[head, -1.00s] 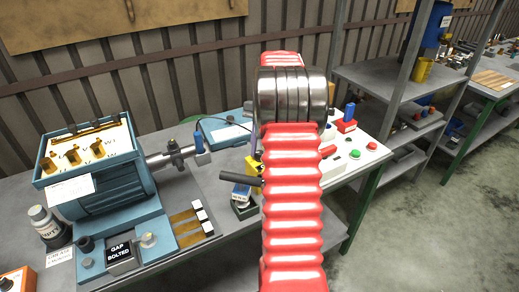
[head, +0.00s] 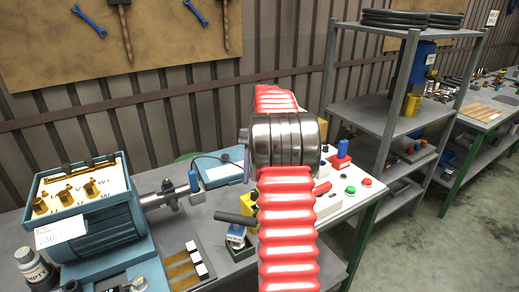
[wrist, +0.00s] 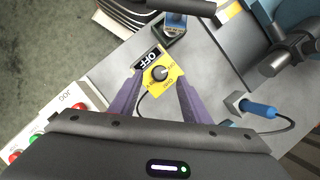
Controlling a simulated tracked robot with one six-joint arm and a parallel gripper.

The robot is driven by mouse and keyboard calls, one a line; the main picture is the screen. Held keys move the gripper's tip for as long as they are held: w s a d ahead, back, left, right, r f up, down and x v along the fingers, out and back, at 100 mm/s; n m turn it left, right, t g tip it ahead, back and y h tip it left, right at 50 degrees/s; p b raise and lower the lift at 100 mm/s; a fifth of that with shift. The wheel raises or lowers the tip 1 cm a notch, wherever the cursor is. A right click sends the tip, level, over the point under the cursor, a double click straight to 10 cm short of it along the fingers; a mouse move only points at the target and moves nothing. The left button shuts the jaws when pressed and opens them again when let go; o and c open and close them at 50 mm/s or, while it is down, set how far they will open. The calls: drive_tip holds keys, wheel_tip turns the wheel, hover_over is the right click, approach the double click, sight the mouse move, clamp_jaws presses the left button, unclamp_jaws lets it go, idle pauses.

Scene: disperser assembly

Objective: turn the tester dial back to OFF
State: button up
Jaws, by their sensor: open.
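The yellow tester (wrist: 166,83) lies on the grey bench in the wrist view, with a dark round dial (wrist: 158,73) on its face. A black OFF label (wrist: 149,58) stands beside the dial, toward the top of the picture. The dial's pointer is too small to read surely. My gripper (wrist: 160,77) is open, its two purple fingers on either side of the dial. Whether they touch it I cannot tell. In the head view a yellow part of the tester (head: 250,204) shows beside my red arm, which hides the rest.
A teal motor (head: 90,215) with brass terminals stands at left. A panel with red and green buttons (head: 350,190) is right of my arm. A blue-handled tool (wrist: 258,108) and cable lie near the tester. A grey shelf rack (head: 385,112) stands behind at right.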

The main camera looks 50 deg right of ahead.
drive_tip(key=v, duration=1)
idle(0.8)
